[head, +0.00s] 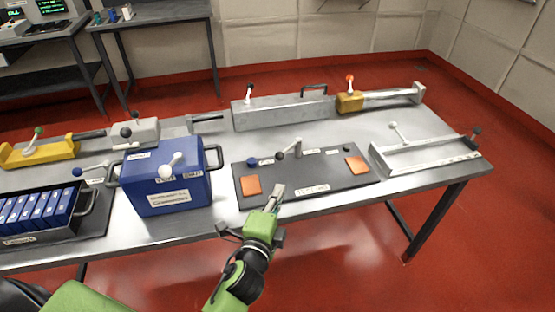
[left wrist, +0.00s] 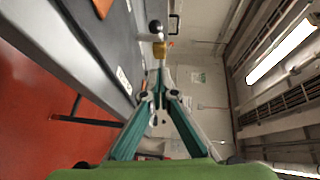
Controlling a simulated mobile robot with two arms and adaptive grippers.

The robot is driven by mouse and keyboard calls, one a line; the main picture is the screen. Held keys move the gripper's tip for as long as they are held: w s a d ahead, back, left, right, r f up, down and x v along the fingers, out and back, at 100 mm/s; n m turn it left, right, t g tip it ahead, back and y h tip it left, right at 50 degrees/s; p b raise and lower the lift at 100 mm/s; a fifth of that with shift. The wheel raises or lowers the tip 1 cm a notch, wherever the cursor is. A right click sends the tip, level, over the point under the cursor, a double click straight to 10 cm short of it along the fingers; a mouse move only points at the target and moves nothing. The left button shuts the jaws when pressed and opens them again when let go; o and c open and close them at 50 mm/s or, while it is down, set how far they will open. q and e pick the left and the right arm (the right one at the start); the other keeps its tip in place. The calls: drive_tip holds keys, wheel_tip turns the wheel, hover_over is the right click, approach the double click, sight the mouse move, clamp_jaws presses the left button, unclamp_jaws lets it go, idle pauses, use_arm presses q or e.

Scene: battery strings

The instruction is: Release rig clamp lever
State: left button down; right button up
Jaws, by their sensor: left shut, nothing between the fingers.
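A dark rig plate (head: 330,178) lies on the table with two orange pads and several labels. A lever (head: 289,150) stands near its far edge, with a dark knob low at its left end and a pale upper end. In the left wrist view a dark ball knob (left wrist: 155,27) shows beyond the fingertips; I take it for this lever. My left gripper (head: 278,191) is shut and empty over the near edge of the plate, apart from the lever. Its closed fingers (left wrist: 160,72) also show in the left wrist view. My right gripper is not in view.
A blue box (head: 183,195) with handles and a white-knobbed lever stands left of the plate. A grey tray-like fixture (head: 425,157) lies right of it. Blue modules (head: 36,209) sit far left.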

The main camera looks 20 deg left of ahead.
use_arm(q)
drive_tip(key=p, duration=0.1)
approach(282, 158)
drive_tip(key=shift+n, duration=0.3)
drive_tip(key=w+d, duration=0.3)
drive_tip(key=shift+w+d+r, duration=0.1)
drive_tip(key=shift+w+d, duration=0.15)
drive_tip(key=w+a, duration=0.2)
drive_tip(key=shift+w+a+f+p, duration=0.15)
drive_tip(key=shift+w+f+p, duration=0.15)
drive_tip(key=shift+f+p, duration=0.1)
drive_tip(key=shift+w+a+f, duration=0.15)
drive_tip(key=shift+w+a, duration=0.15)
drive_tip(key=shift+a, duration=0.1)
drive_tip(key=shift+a, duration=0.15)
drive_tip(key=shift+a, duration=0.3)
